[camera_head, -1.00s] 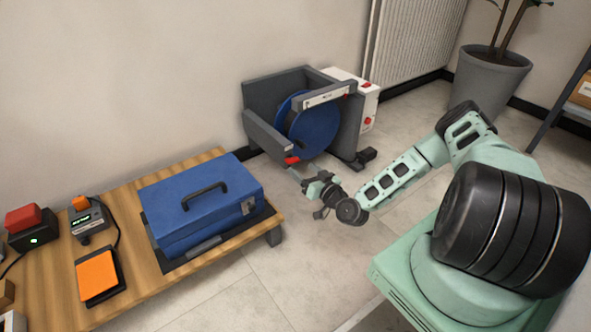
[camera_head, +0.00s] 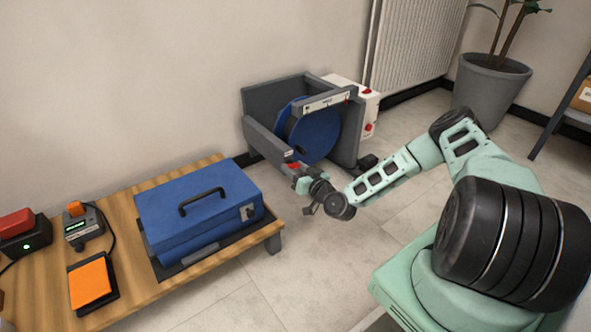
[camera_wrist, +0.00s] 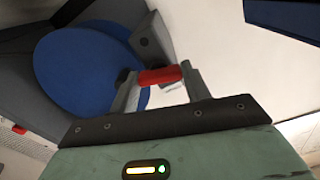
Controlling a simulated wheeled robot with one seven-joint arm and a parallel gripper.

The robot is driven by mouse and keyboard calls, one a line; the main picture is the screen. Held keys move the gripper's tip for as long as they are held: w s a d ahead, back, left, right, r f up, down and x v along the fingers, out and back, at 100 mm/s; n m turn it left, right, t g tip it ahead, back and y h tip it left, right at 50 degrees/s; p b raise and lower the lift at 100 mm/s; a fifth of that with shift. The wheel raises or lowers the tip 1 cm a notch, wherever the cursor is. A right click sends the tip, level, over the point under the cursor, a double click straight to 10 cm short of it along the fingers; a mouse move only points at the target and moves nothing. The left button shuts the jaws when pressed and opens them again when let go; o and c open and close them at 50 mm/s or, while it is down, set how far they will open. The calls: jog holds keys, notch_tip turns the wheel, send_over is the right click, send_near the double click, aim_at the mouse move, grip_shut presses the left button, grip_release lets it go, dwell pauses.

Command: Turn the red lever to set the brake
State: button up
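The red lever (camera_wrist: 160,75) sits across the gap between my two fingertips in the wrist view. In the head view only a small part of the red lever (camera_head: 294,166) shows at the near end of the grey reel frame (camera_head: 268,139), partly hidden by my gripper. My gripper (camera_head: 300,178) is right at the lever. In the wrist view my gripper (camera_wrist: 159,77) has its fingers clearly apart, one by each end of the red part. I cannot tell whether either finger touches it. The blue reel (camera_wrist: 85,70) is behind it.
A blue case (camera_head: 195,205) lies on a wooden table (camera_head: 125,215) left of the reel, with an orange pad (camera_head: 90,284) farther left. A white box (camera_head: 370,112) is behind the frame. Floor between table and my base is clear.

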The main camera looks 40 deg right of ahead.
jog(key=shift+m, duration=0.3)
jog(key=m+p, duration=0.2)
jog(key=m, duration=0.5)
jog(key=shift+p, duration=0.4)
jog(key=m, duration=0.3)
jog(key=shift+s+m, duration=0.1)
jog(key=shift+m, duration=0.2)
jog(key=shift+f+m, duration=0.1)
jog(key=shift+m, duration=1.7)
jog(key=shift+o, duration=0.2)
jog(key=o, duration=1)
jog(key=shift+c, duration=0.2)
jog(key=shift+s, duration=0.1)
